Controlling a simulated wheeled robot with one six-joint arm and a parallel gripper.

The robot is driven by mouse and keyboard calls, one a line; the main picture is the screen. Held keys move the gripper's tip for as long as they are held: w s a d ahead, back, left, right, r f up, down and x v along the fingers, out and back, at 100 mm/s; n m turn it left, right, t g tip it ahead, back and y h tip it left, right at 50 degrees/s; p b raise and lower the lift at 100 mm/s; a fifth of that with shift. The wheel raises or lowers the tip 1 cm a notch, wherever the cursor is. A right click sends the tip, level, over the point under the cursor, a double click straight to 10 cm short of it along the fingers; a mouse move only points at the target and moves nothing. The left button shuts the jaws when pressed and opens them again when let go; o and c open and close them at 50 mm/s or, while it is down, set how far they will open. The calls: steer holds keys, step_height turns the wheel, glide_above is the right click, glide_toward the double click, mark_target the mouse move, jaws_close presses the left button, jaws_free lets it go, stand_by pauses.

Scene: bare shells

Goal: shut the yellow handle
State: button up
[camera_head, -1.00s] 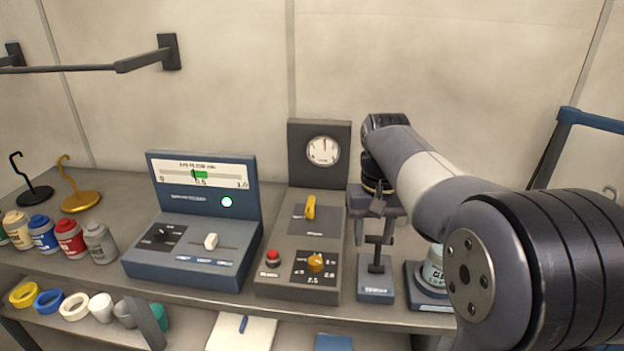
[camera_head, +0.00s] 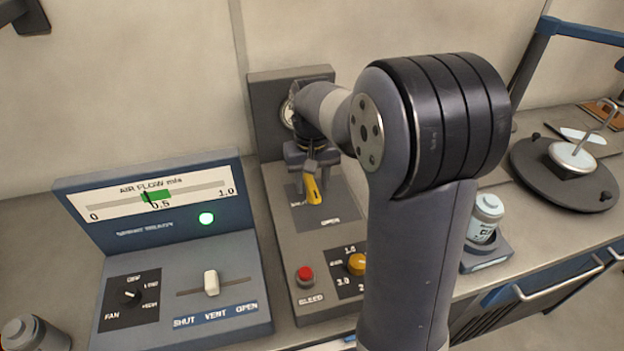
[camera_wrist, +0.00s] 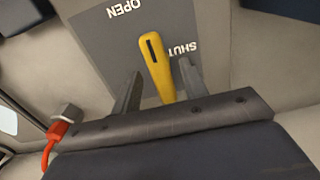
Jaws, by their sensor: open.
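The yellow handle (camera_head: 314,191) stands on a dark plate (camera_head: 342,208) on the grey panel box, its free end toward the front edge. In the wrist view the handle (camera_wrist: 155,62) lies between the two open fingers, with a gap visible on the left and a narrower one on the right. The words OPEN and SHUT on the plate (camera_wrist: 100,50) appear upside down there. My gripper (camera_head: 312,170) is open around the handle; its fingers also show in the wrist view (camera_wrist: 160,76). The arm hides part of the panel and handle's base; contact cannot be told.
A red button (camera_head: 305,273) and an orange knob (camera_head: 357,264) sit in front of the handle. The blue air-flow console (camera_head: 180,290) stands left, with a white slider (camera_head: 211,283). A jar (camera_head: 485,218) stands right. The gauge (camera_head: 288,113) is mostly hidden behind the arm.

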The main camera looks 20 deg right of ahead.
jaws_close()
stand_by(0.4)
steer(key=shift+m, duration=0.3)
steer(key=m+p, duration=0.1)
steer(key=m, duration=0.2)
steer(key=shift+m, duration=0.4)
steer(key=m+p, duration=0.1)
steer(key=m, duration=0.3)
steer(key=m+p, duration=0.1)
steer(key=m, duration=0.4)
steer(key=shift+m, duration=2.3)
